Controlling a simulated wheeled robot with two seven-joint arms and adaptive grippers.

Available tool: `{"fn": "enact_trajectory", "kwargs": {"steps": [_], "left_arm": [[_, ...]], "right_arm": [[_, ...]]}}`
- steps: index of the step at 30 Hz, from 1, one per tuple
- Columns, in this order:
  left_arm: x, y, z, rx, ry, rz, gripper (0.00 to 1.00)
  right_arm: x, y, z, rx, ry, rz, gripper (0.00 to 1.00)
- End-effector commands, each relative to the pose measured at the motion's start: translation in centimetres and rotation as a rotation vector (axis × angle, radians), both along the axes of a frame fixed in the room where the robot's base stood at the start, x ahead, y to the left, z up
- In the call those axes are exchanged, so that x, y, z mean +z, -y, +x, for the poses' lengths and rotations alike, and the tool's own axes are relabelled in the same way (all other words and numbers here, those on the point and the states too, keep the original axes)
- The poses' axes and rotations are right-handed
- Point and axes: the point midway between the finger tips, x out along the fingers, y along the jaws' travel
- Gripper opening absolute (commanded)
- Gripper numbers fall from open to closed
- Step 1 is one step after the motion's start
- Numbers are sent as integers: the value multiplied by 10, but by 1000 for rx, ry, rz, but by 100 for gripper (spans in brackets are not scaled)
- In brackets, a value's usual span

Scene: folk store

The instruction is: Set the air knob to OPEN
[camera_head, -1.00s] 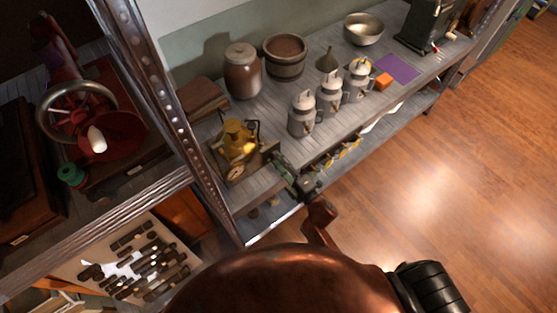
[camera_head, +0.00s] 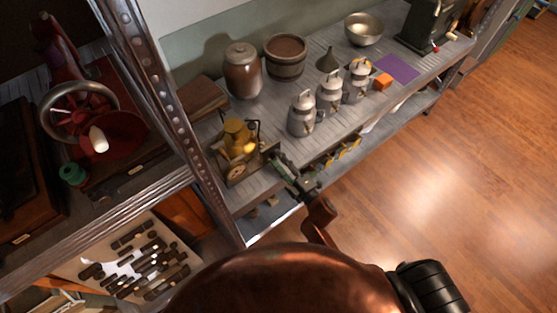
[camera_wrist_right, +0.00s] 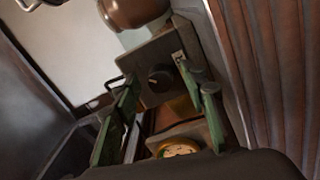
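The dark round knob (camera_wrist_right: 160,80) sits on a dark square panel (camera_wrist_right: 148,58) in the right wrist view. Its pointer and any lettering are too small to read. In the head view, a yellow metal device (camera_head: 237,138) stands on the shelf, with a small dial (camera_head: 237,172) on its front base. The knob cannot be picked out there. My right gripper (camera_head: 281,163) is just right of this device. In the wrist view its green fingers (camera_wrist_right: 160,112) are open, apart on either side, with the panel beyond them. No contact with the knob shows. My left gripper is out of view.
Several grey milk cans (camera_head: 331,93) stand right of the device, with a brown jar (camera_head: 242,72) and a wooden tub (camera_head: 285,57) behind. A metal shelf post (camera_head: 165,105) rises on the left. The wooden floor (camera_head: 460,180) is clear at right.

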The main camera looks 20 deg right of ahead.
Motion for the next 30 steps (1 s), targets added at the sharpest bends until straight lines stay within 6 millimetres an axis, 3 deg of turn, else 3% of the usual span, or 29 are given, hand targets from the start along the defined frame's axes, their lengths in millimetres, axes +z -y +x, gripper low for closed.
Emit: {"fn": "enact_trajectory", "kwargs": {"steps": [8, 21, 30], "left_arm": [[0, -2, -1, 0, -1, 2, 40], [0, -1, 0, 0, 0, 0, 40], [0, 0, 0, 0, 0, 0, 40]], "right_arm": [[-1, 3, -8, 0, -1, 0, 40], [-5, 31, -86, -2, -2, -1, 40], [-5, 41, -112, 0, 0, -1, 40]]}}
